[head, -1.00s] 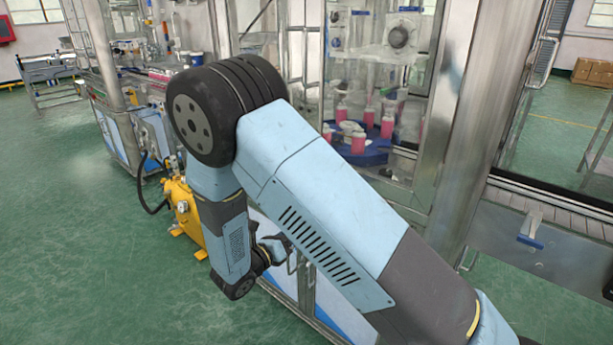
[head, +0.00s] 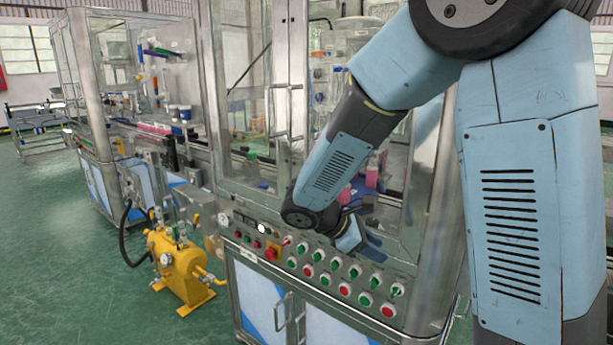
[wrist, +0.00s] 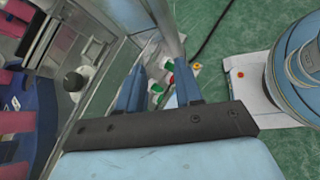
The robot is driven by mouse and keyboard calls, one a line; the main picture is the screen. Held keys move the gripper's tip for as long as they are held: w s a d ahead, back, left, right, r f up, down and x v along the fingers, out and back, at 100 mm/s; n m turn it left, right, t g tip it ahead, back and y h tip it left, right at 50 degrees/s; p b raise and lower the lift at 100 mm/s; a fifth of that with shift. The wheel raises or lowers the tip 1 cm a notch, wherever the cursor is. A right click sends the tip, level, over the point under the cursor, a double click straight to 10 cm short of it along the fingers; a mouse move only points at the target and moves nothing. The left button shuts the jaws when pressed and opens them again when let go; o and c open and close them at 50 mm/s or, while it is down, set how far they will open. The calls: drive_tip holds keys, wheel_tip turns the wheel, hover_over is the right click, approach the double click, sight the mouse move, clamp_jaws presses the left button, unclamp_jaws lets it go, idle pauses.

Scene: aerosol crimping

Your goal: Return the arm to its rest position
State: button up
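My arm is bent, with its upper link at the right of the head view and its forearm reaching down and left in front of the machine's glass. My gripper (head: 372,246) is at the end of that forearm, just above or in front of the control panel (head: 320,262); the gap between them is hard to judge. In the wrist view, my gripper (wrist: 158,90) shows two blue fingers standing apart with nothing between them. It is open and empty. The panel's green and red knobs (wrist: 168,78) show beyond the fingers.
The machine's metal door post (head: 430,200) stands close behind my arm. Pink containers (head: 371,178) sit on a blue turntable inside, partly hidden. A yellow pump unit (head: 180,262) stands on the floor at left. Green floor (head: 60,240) is clear at far left.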

drive_tip(key=s+d+r+m+t+y, duration=0.1)
drive_tip(key=s+d+r+m+y, duration=0.3)
drive_tip(key=s+r+m, duration=0.3)
drive_tip(key=s+d+r+m+t+y, duration=0.2)
drive_tip(key=s+d+r+m+y, duration=0.2)
drive_tip(key=s+m, duration=0.6)
drive_tip(key=shift+s+r+t+y, duration=0.3)
drive_tip(key=shift+s+r+y, duration=0.15)
drive_tip(key=shift+r+y, duration=0.85)
drive_tip(key=shift+d+r, duration=0.1)
drive_tip(key=shift+r, duration=0.1)
